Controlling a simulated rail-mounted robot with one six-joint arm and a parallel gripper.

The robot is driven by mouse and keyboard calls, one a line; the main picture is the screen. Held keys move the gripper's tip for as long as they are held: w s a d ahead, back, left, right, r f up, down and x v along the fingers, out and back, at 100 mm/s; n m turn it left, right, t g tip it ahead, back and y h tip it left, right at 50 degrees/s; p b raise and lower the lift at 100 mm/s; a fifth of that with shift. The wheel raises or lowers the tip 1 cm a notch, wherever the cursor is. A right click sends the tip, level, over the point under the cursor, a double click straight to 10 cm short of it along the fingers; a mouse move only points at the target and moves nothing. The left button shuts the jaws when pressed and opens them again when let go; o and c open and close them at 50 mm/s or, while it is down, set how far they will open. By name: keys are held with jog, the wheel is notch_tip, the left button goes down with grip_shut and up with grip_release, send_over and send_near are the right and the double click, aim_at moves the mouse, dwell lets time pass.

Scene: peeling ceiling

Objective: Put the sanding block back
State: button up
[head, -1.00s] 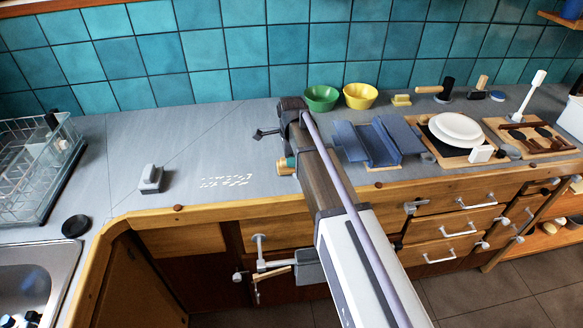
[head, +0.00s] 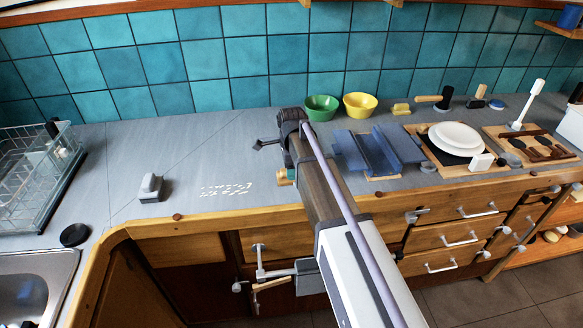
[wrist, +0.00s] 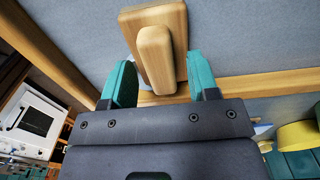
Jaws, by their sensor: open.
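A wooden block with a raised wooden grip (wrist: 155,50), which looks like the sanding block, is ahead of my gripper (wrist: 160,64) in the wrist view, against the grey counter. My gripper's teal fingers are open, one on each side of the grip's near end, with gaps visible. In the head view a small tan part of the block (head: 282,177) shows beside my arm near the counter's front edge; my arm hides the rest. I cannot tell how high the fingers are above the counter.
White flakes (head: 228,190) lie left of my gripper. A grey block (head: 150,188) stands farther left, near a dish rack (head: 35,185) and sink. Green (head: 321,107) and yellow (head: 360,105) bowls stand behind; a blue tray (head: 377,150) and tool boards are right.

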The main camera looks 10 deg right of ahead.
notch_tip(320, 180, up, 12)
jog(key=p, duration=1.2)
jog(key=s+n, duration=1.8)
jog(key=s, duration=0.5)
jog(key=shift+s+n+b, duration=0.2)
jog(key=shift+n+b, duration=0.2)
jog(key=shift+d+f+b, duration=0.1)
jog(key=shift+f+b, duration=2.05)
jog(key=shift+f, duration=0.05)
